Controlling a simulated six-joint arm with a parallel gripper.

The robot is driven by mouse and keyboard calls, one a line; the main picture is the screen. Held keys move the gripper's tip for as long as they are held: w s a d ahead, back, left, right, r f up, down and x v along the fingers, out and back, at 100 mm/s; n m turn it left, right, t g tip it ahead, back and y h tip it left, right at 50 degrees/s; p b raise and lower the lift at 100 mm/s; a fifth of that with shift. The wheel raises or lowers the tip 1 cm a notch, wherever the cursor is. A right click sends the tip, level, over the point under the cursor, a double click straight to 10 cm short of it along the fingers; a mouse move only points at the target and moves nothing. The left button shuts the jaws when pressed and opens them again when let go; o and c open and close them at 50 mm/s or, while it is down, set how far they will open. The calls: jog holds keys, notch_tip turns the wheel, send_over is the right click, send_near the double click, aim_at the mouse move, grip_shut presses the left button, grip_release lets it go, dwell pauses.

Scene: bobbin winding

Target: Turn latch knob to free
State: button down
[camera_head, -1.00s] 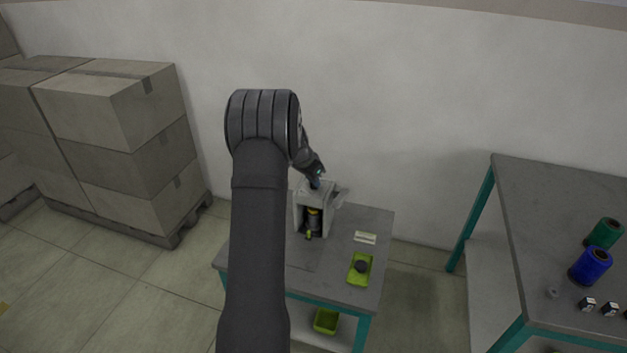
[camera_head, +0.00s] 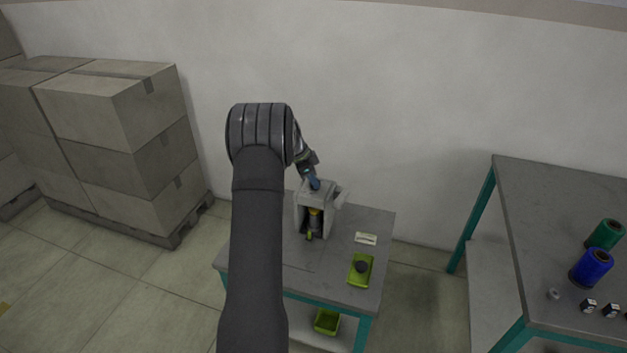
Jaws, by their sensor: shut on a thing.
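The winding machine, a grey open-fronted housing (camera_head: 330,195), stands on the small grey table. A dark and yellow part (camera_head: 314,222) shows inside its opening. My gripper (camera_head: 314,184) points down at the top of the housing. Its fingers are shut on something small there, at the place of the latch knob. The knob itself is hidden by the fingers and too small to make out.
A green tray (camera_head: 353,278) with a dark round piece and a small pale block (camera_head: 366,238) lie on the small table (camera_head: 335,290). A green bin (camera_head: 327,321) is below. Blue (camera_head: 591,268) and green (camera_head: 605,234) spools stand on the right table. Stacked boxes (camera_head: 115,110) are at left.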

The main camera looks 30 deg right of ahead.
jog(key=shift+f, duration=0.1)
dwell(0.3)
jog(key=c, duration=1.5)
grip_release()
jog(key=v, duration=1.7)
jog(key=shift+r, duration=0.25)
jog(key=shift+f, duration=0.1)
jog(key=x, duration=1.7)
jog(key=shift+f, duration=0.1)
